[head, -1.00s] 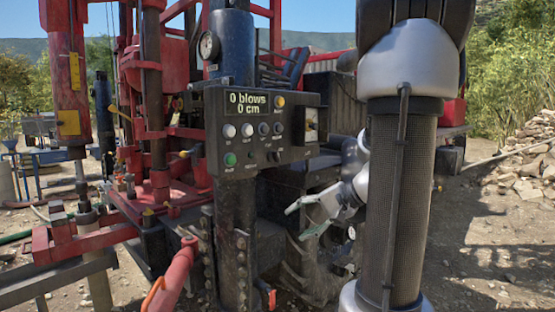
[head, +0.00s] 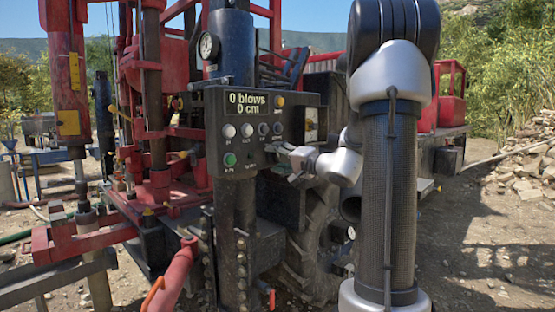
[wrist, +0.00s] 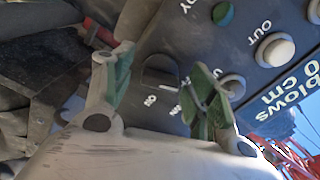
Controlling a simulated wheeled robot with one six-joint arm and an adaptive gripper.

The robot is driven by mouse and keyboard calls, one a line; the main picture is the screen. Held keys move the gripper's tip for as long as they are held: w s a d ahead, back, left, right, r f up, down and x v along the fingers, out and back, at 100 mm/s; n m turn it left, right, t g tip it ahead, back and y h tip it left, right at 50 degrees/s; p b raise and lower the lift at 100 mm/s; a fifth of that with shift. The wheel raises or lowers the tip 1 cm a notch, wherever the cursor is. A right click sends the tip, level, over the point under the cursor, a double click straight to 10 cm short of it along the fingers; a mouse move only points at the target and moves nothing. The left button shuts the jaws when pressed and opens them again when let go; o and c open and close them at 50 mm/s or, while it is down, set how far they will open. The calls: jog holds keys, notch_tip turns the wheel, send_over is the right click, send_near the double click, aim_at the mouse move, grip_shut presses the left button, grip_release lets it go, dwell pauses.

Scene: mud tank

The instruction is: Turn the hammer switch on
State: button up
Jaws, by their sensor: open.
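The control panel (head: 250,125) is a dark box on the red rig, with a display reading "0 blows 0 cm". In the wrist view a black switch (wrist: 160,72) sits on the panel, with an "ON" label by it and other lettering that I cannot read fully. Whether it is on or off is unclear. My gripper (head: 283,155) is at the lower right of the panel, and hides part of that corner. In the wrist view my gripper (wrist: 160,68) is open, with its green-padded fingers to either side of the switch. I cannot tell whether they touch the panel.
Round white buttons (wrist: 275,50) and a green button (wrist: 223,14) are near the right finger in the wrist view. A gauge window (head: 311,124) is at the panel's right. A large tyre (head: 318,240) is below my arm.

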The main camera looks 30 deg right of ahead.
jog(key=shift+w, duration=0.2)
jog(key=shift+a, duration=0.1)
jog(key=c, duration=1)
jog(key=shift+o, duration=0.2)
jog(key=m, duration=0.4)
jog(key=shift+m, duration=0.4)
jog(key=m, duration=0.4)
jog(key=shift+r+m, duration=0.1)
jog(key=shift+m, duration=0.2)
jog(key=m, duration=0.4)
jog(key=shift+m, duration=2.2)
